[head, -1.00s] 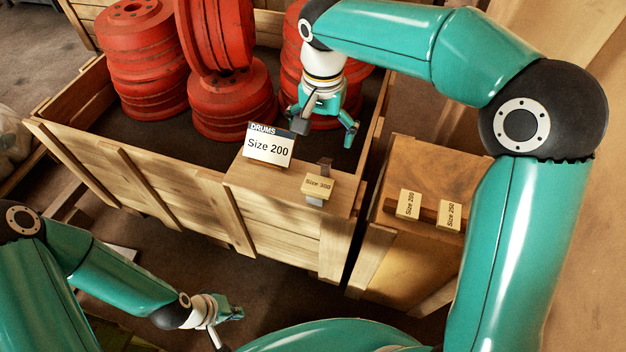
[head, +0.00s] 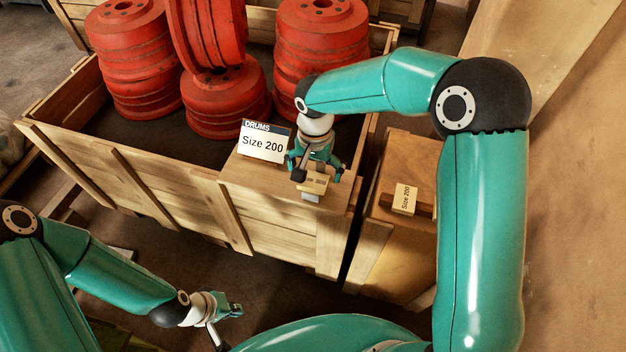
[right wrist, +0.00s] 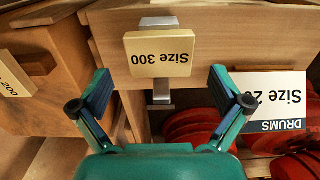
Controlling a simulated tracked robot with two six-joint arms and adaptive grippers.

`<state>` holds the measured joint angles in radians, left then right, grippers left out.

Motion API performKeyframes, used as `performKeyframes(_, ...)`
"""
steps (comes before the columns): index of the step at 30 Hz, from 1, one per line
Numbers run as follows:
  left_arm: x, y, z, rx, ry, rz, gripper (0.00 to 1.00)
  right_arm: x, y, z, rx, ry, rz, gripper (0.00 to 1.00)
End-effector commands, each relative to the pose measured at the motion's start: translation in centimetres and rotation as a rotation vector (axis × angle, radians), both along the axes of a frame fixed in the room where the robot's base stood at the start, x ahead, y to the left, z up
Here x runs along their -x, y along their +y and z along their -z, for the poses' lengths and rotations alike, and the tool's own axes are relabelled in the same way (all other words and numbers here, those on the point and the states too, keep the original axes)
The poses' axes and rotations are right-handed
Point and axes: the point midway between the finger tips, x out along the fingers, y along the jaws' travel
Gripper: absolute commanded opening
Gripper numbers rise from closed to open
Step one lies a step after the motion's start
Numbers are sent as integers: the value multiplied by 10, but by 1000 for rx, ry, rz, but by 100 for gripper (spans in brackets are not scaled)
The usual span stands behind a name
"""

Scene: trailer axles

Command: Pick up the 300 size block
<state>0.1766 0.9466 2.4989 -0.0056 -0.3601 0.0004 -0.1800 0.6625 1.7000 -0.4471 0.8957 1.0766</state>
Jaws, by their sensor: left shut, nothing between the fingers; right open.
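The Size 300 block (head: 314,182) is a small pale wooden block on a metal holder at the front edge of the drum crate. In the right wrist view the block (right wrist: 158,54) appears upside down, between and beyond the open fingers. My right gripper (head: 318,172) is open just above and behind the block; in the right wrist view its two fingers (right wrist: 163,92) stand apart on either side, with no visible contact. My left gripper (head: 236,311) is shut and empty at the lower left, away from the crate.
A Size 200 sign (head: 263,142) stands left of the block, close to my right gripper. The wooden crate (head: 130,180) holds stacked red drums (head: 135,60). A wooden box (head: 410,160) on the right bears a Size 200 block (head: 404,199). My right arm covers part of that box.

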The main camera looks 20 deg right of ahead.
Motion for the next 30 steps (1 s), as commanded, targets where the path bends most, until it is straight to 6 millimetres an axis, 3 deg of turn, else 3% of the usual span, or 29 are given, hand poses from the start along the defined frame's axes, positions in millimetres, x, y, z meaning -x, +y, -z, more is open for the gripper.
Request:
performKeyframes(4, 0, 0, -1, 0, 0, 0, 0, 1, 1, 16, 1, 3, -2, 100)
performKeyframes(12, 0, 0, -1, 0, 0, 0, 0, 0, 1, 18, 0, 0, -2, 98)
performKeyframes(22, 0, 0, -1, 0, 0, 0, 0, 0, 1, 18, -1, -1, -2, 43)
performKeyframes(30, 0, 0, -1, 0, 0, 0, 0, 0, 1, 17, 0, -1, -1, 43)
